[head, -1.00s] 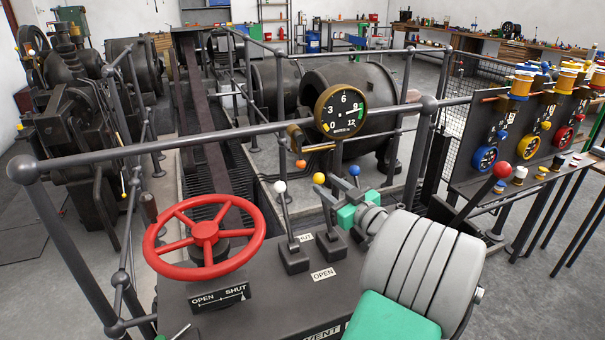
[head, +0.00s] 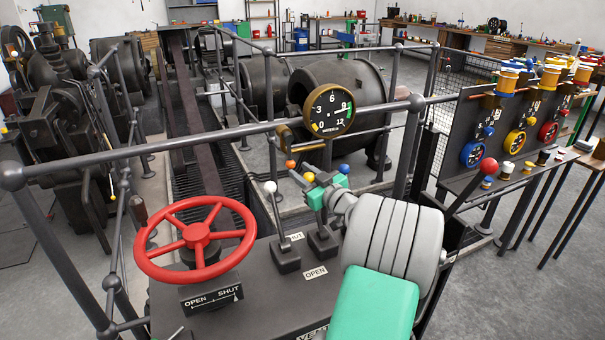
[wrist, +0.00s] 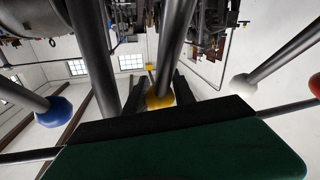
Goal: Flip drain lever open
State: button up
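Several ball-topped levers stand on the dark console (head: 250,290) in the head view. The white-ball lever (head: 276,222) and the yellow-ball lever (head: 309,177) rise from neighbouring bases, near SHUT and OPEN plates. A blue ball (head: 344,168) and an orange ball (head: 290,165) show behind. I read no drain label. My gripper (head: 315,187), with green parts, is at the top of the yellow-ball lever and hides part of its shaft. In the wrist view the yellow ball (wrist: 160,97) lies between my dark, parted fingers; contact is unclear. The white ball (wrist: 241,83) is to its right.
A red handwheel (head: 198,235) is at the console's left. A round gauge (head: 332,112) and a grey rail (head: 200,135) stand beyond the levers. A red-ball lever (head: 488,166) is right of my arm. The blue ball (wrist: 54,111) is left in the wrist view.

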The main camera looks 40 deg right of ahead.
grip_shut()
dwell(1.1)
